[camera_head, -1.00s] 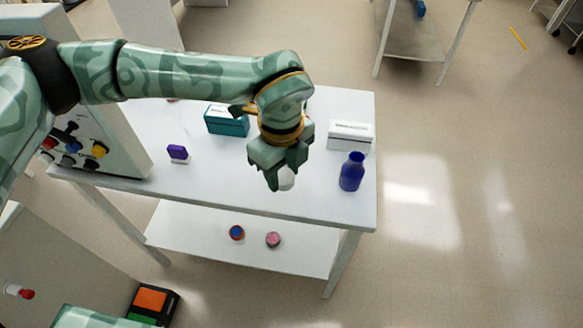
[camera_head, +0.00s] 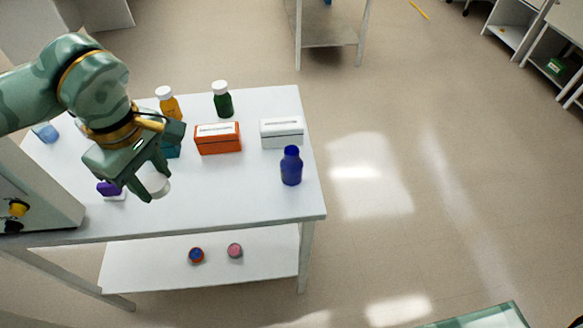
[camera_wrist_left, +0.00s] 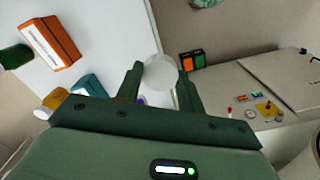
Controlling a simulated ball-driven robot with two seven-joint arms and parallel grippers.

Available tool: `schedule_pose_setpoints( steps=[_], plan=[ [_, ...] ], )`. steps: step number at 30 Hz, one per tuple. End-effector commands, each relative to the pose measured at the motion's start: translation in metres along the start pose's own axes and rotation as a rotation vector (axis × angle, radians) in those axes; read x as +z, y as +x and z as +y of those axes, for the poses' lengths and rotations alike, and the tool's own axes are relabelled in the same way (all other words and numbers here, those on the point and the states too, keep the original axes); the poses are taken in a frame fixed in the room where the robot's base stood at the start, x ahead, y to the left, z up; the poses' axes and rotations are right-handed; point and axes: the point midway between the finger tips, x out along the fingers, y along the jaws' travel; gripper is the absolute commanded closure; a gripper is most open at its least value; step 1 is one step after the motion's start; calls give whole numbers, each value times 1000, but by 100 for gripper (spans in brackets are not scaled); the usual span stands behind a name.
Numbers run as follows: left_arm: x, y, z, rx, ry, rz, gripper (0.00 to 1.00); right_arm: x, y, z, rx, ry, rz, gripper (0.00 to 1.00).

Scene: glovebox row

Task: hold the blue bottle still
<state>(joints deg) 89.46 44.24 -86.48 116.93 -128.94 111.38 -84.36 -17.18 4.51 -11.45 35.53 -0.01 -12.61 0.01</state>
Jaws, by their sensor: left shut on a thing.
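The blue bottle (camera_head: 291,167) stands upright on the white table near its right edge, apart from any gripper. Its top looks uncapped. My left gripper (camera_head: 149,190) is well to the left of the bottle, above the table. It is shut on a small round white cap (camera_head: 160,186). The white cap also shows between the fingers in the left wrist view (camera_wrist_left: 160,73). The blue bottle is not seen in the left wrist view. My right gripper is not in view.
A white box (camera_head: 282,134) stands just behind the bottle, with an orange box (camera_head: 218,140) to its left. A green bottle (camera_head: 223,104) and an amber bottle (camera_head: 168,106) stand farther back. A purple item (camera_head: 108,188) is near my left gripper. The table front is clear.

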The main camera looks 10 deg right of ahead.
Motion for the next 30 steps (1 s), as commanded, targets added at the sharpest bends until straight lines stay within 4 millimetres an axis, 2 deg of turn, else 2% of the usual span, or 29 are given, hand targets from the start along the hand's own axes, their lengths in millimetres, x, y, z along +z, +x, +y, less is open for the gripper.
schedule_pose_setpoints(
  steps=[3, 6, 9, 12, 16, 26, 30],
  plan=[
    [-10, -7, -10, 1, 371, 4, 83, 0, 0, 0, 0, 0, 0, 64],
    [-16, -12, -17, 0, 639, 7, 83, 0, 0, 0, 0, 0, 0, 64],
    [-20, -15, -22, 0, 841, 9, 83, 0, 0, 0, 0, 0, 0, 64],
    [-23, -17, -25, -2, 963, 11, 83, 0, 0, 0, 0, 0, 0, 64],
    [-24, -18, -27, -3, 1031, 11, 83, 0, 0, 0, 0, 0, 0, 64],
    [-24, -19, -27, -3, 1036, 12, 83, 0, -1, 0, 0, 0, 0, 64],
    [-23, -25, -28, -1, 1036, 15, 83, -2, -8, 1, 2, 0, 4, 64]
  ],
)
